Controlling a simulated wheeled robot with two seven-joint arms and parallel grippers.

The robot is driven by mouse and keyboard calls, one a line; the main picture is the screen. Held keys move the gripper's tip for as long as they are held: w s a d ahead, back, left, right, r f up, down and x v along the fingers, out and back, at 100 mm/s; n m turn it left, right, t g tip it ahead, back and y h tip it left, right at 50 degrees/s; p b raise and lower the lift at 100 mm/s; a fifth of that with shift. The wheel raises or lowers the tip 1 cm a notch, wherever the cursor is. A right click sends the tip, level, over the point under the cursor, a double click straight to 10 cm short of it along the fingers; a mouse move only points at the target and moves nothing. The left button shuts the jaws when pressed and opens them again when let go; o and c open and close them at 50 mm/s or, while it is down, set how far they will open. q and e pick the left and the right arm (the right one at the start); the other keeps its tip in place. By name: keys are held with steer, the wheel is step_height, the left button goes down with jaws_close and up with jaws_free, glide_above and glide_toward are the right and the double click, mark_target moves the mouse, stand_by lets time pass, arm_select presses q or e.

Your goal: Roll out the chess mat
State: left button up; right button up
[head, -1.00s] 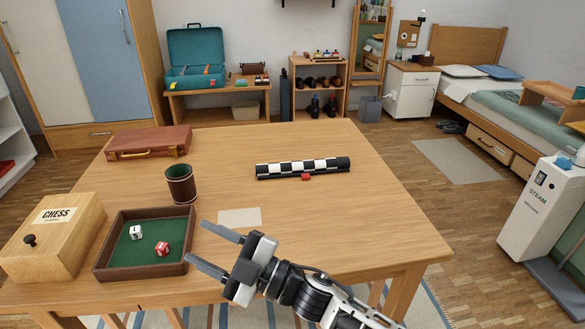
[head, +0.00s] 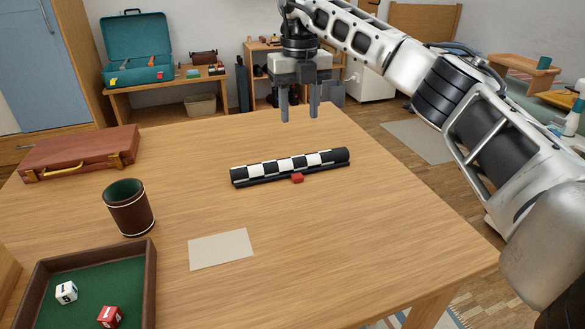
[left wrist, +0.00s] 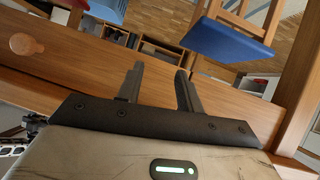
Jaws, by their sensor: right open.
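The chess mat (head: 277,167) is a rolled black-and-white checkered tube lying on the wooden table in the head view. A small red piece (head: 297,178) sits at its near edge. My right gripper (head: 300,112) is open and empty, pointing down in the air, above and beyond the mat's right part in the picture. My left gripper (left wrist: 160,80) shows only in the left wrist view. Its two fingers stand apart with nothing between them, near wooden furniture and away from the mat.
The table (head: 350,240) is clear around the mat. A beige card (head: 221,249) lies nearer. A dice cup (head: 129,207), a green-lined tray (head: 149,290) with two dice and a brown case (head: 78,152) stand on the left. The left wrist view shows a blue-seated chair (left wrist: 228,38).

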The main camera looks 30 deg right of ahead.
mark_target(298, 176)
step_height(298, 176, down, 14)
steer(key=shift+f+b, duration=0.15)
steer(key=shift+b, duration=0.95)
arm_select(q)
steer(key=shift+g, duration=0.5)
steer(key=f, duration=0.2)
steer(key=d+f, duration=0.1)
steer(key=f, duration=0.2)
steer(key=shift+w, duration=0.1)
arm_select(e)
steer(key=shift+a+f, duration=0.1)
steer(key=shift+f, duration=0.3)
arm_select(q)
steer(key=shift+r, duration=0.1)
arm_select(e)
steer(key=c, duration=1)
arm_select(q)
steer(key=shift+d+r+h, duration=0.1)
steer(key=shift+r+h, duration=0.1)
steer(key=shift+h, duration=0.1)
